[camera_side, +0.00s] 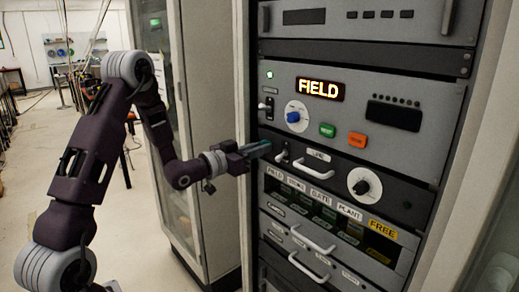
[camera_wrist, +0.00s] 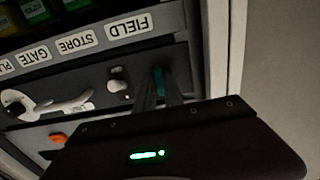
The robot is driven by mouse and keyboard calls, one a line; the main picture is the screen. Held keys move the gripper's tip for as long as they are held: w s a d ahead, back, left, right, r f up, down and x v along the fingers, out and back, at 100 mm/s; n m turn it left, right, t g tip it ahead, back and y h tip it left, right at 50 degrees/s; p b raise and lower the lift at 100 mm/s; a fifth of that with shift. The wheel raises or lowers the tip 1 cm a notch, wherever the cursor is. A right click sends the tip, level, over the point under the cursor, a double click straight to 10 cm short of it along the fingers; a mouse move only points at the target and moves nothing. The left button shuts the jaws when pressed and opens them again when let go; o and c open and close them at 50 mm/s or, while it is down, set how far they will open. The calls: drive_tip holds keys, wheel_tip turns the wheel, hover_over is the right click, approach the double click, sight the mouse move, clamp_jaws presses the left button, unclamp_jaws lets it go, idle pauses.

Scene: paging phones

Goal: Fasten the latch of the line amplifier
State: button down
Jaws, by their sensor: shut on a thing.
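The line amplifier (camera_side: 330,172) is the dark panel with a LINE label, a pale handle and a round knob, seated in the rack. In the wrist view its panel (camera_wrist: 60,120) shows upside down. My gripper (camera_side: 264,146) reaches it from the left and its fingertips are at the panel's left end.
Above is a grey unit (camera_side: 350,100) with a lit FIELD display, a blue knob and green and orange buttons. Below is a unit with FIELD, STORE, GATE and PLANT labels (camera_side: 312,195). The pale handle (camera_side: 313,170) sticks out near my gripper. A cabinet (camera_side: 205,130) stands to the left.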

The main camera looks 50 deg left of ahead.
drive_tip(key=shift+f, duration=0.1)
idle(0.3)
drive_tip(key=c, duration=1.4)
unclamp_jaws()
drive_tip(key=shift+c, duration=0.2)
drive_tip(key=s, duration=0.7)
drive_tip(key=s+d+r+g, duration=0.1)
drive_tip(key=s+d+g, duration=0.5)
drive_tip(key=s, duration=0.8)
drive_tip(key=s+d+r+g, duration=0.1)
drive_tip(key=s+d+g, duration=0.5)
drive_tip(key=s+d, duration=0.4)
drive_tip(key=s, duration=0.4)
drive_tip(key=shift+d+r, duration=0.3)
drive_tip(key=shift+d, duration=0.05)
